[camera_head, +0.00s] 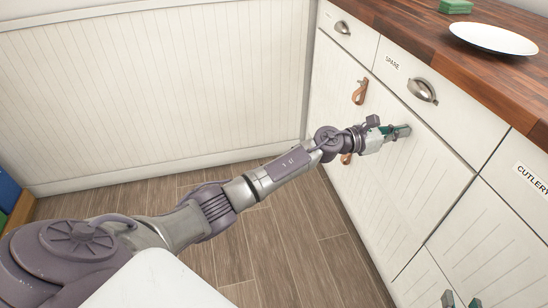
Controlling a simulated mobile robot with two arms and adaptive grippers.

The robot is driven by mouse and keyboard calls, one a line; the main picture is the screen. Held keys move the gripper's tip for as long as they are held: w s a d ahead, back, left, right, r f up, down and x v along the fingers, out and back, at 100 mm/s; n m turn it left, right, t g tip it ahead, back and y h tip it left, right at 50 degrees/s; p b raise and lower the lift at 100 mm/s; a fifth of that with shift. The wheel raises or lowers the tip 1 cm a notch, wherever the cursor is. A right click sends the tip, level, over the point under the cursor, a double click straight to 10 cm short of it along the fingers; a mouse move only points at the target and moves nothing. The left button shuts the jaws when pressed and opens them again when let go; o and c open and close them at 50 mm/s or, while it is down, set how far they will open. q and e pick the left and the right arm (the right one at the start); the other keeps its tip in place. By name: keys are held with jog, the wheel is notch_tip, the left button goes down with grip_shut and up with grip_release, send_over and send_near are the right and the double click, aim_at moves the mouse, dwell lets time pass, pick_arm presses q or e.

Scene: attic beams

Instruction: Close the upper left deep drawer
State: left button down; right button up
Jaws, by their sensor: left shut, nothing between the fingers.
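The wide white deep drawer front (420,185) is below the shallow drawers at the left of the cabinet. It looks about flush with the cabinet face; any small gap cannot be told. A brown leather pull (360,92) hangs near its upper left, and another leather piece (346,158) shows partly behind my arm. My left gripper (402,131) is shut and empty, its fingertips at or very close to this front, below the cup handle; contact cannot be told. My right gripper (462,301) shows only as two separated fingertips at the bottom edge, open, in front of the lower cabinet.
Shallow drawers with metal cup handles (422,90) run under the wooden worktop (470,55). A white plate (493,38) and a green block (456,6) are on it. A panelled white wall (160,90) closes the left side. The wooden floor (290,240) is clear.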

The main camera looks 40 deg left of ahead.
pick_arm(q)
jog(key=shift+w+d+r, duration=0.3)
jog(key=shift+w+d, duration=0.05)
jog(key=shift+w, duration=0.2)
pick_arm(e)
jog(key=r, duration=0.1)
jog(key=r+t, duration=0.1)
jog(key=w+a+r+t, duration=0.1)
jog(key=shift+y, duration=0.4)
pick_arm(q)
jog(key=shift+r, duration=0.1)
